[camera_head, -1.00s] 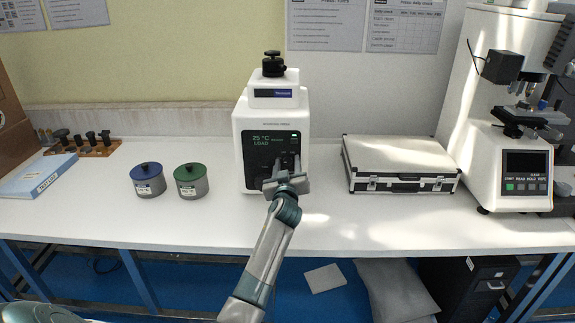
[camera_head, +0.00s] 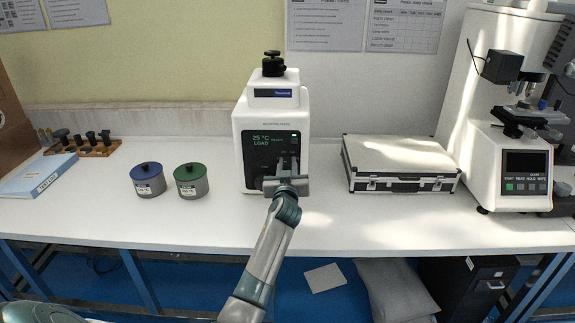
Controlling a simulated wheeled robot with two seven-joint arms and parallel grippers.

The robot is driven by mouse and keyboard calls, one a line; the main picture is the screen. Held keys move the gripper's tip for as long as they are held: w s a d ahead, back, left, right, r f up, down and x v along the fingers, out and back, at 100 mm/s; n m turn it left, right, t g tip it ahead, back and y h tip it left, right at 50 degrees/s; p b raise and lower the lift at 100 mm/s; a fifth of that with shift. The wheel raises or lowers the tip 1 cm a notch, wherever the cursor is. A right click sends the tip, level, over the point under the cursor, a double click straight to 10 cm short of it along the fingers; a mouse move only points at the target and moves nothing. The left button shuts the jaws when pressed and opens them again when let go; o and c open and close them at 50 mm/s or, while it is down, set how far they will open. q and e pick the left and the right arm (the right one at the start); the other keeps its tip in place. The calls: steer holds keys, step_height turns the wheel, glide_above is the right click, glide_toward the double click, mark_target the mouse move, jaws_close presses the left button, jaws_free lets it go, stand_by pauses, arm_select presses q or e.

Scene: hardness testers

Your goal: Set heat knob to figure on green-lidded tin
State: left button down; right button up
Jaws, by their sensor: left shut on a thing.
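The white mounting press (camera_head: 250,119) stands at the middle of the bench, with a dark front panel whose display (camera_head: 265,139) reads 25 °C and LOAD. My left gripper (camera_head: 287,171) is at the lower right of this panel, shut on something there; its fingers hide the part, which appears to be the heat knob. The green-lidded tin (camera_head: 191,181) stands left of the press, next to the blue-lidded tin (camera_head: 148,180). Both carry small white labels with a figure too small to read surely. My right gripper does not show.
A silver case (camera_head: 400,165) lies right of the press, and a white tester (camera_head: 509,170) stands at the far right. A blue binder (camera_head: 39,177) and a wooden rack (camera_head: 88,146) are at the left. The bench front is clear.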

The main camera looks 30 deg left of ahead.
arm_select(q)
steer(key=m, duration=0.2)
steer(key=shift+m, duration=0.3)
steer(key=m+p, duration=0.1)
steer(key=m, duration=0.2)
steer(key=shift+m+p, duration=0.4)
steer(key=shift+m, duration=1.7)
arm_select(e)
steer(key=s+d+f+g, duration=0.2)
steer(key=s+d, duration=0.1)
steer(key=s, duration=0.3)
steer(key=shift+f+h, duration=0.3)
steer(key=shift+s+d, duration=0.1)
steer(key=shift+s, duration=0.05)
arm_select(q)
steer(key=c, duration=1.5)
jaws_free()
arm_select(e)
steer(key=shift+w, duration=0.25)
arm_select(q)
steer(key=shift+d, duration=0.1)
